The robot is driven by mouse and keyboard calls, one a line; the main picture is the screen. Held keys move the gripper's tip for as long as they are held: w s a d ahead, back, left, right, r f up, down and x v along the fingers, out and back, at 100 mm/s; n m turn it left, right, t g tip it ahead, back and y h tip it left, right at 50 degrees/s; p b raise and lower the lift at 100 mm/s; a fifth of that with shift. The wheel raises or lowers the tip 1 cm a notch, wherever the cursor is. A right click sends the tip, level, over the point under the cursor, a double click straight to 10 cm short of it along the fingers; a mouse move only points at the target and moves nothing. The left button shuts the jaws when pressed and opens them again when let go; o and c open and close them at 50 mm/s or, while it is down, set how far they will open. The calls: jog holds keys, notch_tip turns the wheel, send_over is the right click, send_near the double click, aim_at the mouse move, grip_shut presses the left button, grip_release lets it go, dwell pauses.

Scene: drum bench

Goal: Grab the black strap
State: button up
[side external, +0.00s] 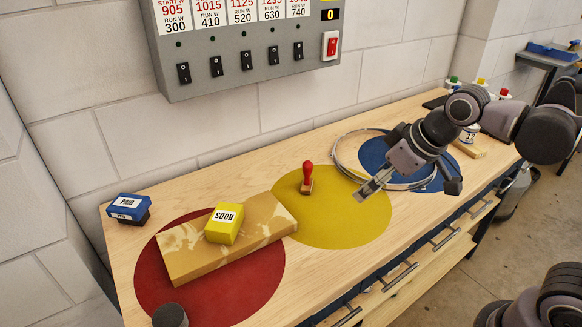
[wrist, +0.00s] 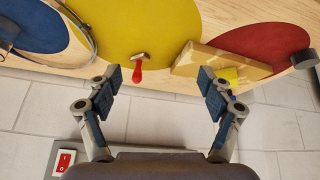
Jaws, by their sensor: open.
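I cannot make out a black strap for certain in either view. A dark flat item (side external: 435,102) lies at the far back of the bench, partly behind my arm, and is too small to identify. My gripper (side external: 368,188) is above the bench, near the border of the yellow and blue discs. In the wrist view my gripper (wrist: 161,73) has its two fingers wide apart with nothing between them.
A metal hoop (side external: 335,150) rests by the blue disc (side external: 373,152). A wooden block (side external: 186,262) bears a yellow box (side external: 223,225). A blue-and-black box (side external: 128,208) sits left. A switch panel (side external: 235,65) hangs above.

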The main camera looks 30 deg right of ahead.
jog(key=w+a+r+n+g, duration=0.2)
jog(key=w+a+r+n, duration=0.15)
jog(key=w+a, duration=0.45)
jog(key=n+g, duration=0.4)
jog(key=n, duration=0.8)
send_over(170, 316)
notch_tip(170, 316, down, 8)
jog(key=f, duration=0.1)
jog(key=shift+h, duration=0.4)
jog(key=f, duration=0.3)
jog(key=a+f, duration=0.1)
jog(key=shift+s+f, duration=0.25)
jog(key=shift+s, duration=0.05)
jog(key=f, duration=0.3)
jog(key=d+f, duration=0.1)
jog(key=shift+w+f, duration=0.15)
jog(key=shift+w, duration=0.1)
jog(key=shift+f, duration=0.65)
jog(key=shift+c, duration=0.3)
